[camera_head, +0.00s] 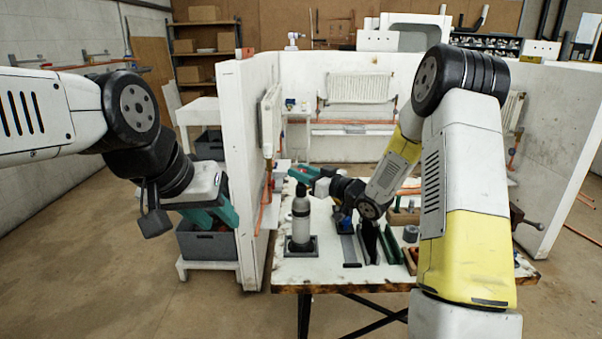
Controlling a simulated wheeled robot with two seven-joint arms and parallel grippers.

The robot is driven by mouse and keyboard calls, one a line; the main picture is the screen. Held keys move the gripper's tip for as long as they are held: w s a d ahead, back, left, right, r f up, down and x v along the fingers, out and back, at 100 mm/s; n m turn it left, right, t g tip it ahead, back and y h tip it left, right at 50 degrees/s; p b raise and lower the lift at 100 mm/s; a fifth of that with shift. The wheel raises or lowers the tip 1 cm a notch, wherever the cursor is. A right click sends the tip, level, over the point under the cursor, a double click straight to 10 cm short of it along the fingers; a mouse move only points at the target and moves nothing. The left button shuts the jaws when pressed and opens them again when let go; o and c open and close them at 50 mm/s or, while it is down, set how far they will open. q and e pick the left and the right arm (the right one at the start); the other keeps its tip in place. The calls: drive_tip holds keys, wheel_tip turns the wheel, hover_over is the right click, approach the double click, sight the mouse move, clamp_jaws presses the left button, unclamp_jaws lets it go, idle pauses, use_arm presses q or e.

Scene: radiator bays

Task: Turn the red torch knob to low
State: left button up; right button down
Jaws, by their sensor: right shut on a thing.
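A grey torch bottle (300,218) stands upright in a dark square holder (300,247) on the workbench. The torch's red knob (299,172) shows as a small red patch above the bottle, mostly hidden by my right gripper. My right gripper (305,173), with teal parts, reaches in from the right at the top of the bottle and is shut on the knob. The knob's setting is too small to read. My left gripper (222,212), also teal, hangs at the left in front of a white partition, away from the torch; its fingertips are not clear.
The workbench (330,272) holds dark stands and green-edged blocks (391,245) right of the bottle. A white partition (247,150) stands at its left. Radiators (358,88) and copper pipes are on the bay walls. A grey crate (205,243) sits left.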

drive_tip(key=n+g+y, duration=0.2)
drive_tip(key=g, duration=0.1)
drive_tip(key=n+g+y, duration=0.2)
drive_tip(key=n+g, duration=0.1)
drive_tip(key=g, duration=0.1)
drive_tip(key=shift+w, duration=0.1)
drive_tip(key=n+g, duration=0.3)
drive_tip(key=g, duration=0.1)
drive_tip(key=n+g, duration=0.3)
drive_tip(key=g, duration=0.2)
drive_tip(key=shift+g, duration=0.3)
drive_tip(key=shift+n, duration=0.3)
drive_tip(key=c, duration=1.1)
unclamp_jaws()
drive_tip(key=v, duration=0.7)
drive_tip(key=shift+w+d+f, duration=0.1)
drive_tip(key=shift+d, duration=0.25)
